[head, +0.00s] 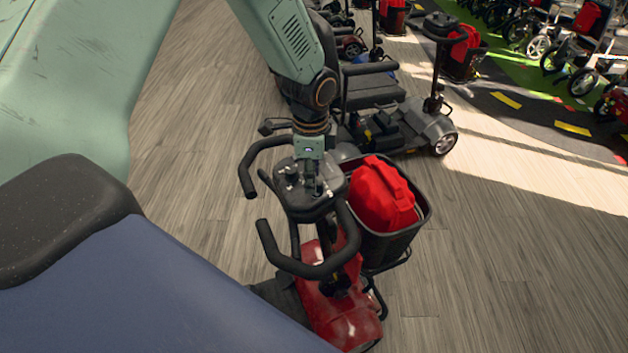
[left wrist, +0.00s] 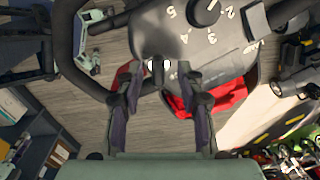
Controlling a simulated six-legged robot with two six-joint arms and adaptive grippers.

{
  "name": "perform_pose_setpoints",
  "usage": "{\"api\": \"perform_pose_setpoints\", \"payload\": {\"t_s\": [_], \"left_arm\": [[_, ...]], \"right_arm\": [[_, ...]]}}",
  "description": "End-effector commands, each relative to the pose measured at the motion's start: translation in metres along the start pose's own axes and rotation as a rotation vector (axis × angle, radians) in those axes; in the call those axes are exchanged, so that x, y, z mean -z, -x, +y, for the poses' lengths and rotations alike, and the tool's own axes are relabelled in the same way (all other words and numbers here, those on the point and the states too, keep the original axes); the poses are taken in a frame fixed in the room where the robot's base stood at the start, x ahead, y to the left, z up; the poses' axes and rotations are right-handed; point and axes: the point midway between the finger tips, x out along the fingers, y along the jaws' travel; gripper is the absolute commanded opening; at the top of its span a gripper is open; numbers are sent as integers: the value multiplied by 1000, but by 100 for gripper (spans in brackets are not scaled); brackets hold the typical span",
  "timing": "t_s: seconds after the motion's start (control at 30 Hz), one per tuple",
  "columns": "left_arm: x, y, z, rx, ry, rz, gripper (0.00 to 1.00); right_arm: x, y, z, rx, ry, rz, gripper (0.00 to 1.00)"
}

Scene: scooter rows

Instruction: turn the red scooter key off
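The red scooter (head: 345,312) stands below me in the head view, with black looped handlebars (head: 262,245) and a dark console (head: 312,208) on its tiller. In the left wrist view the console (left wrist: 228,62) shows a round speed dial (left wrist: 205,12) with printed numbers. My left gripper (head: 318,186) is pointed down over the console. In the left wrist view its two fingers (left wrist: 159,72) are apart, with a small dark upright piece, probably the key (left wrist: 157,78), between them. I cannot tell whether they touch it. My right gripper is not seen.
A black basket (head: 395,245) with a red bag (head: 382,195) is on the scooter's front. A grey scooter (head: 425,125) stands close behind, with more scooters and wheelchairs at the upper right. The wooden floor (head: 510,270) at right is clear.

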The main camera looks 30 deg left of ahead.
Motion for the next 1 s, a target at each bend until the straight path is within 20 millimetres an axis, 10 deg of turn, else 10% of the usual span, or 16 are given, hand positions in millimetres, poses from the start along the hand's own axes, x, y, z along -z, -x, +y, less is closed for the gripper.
{"api": "perform_pose_setpoints", "payload": {"t_s": [0.53,1.0], "left_arm": [[3,-25,-4,2,0,0,38],[3,-25,-4,0,0,-1,0]], "right_arm": [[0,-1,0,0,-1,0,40],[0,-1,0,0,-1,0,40]]}}
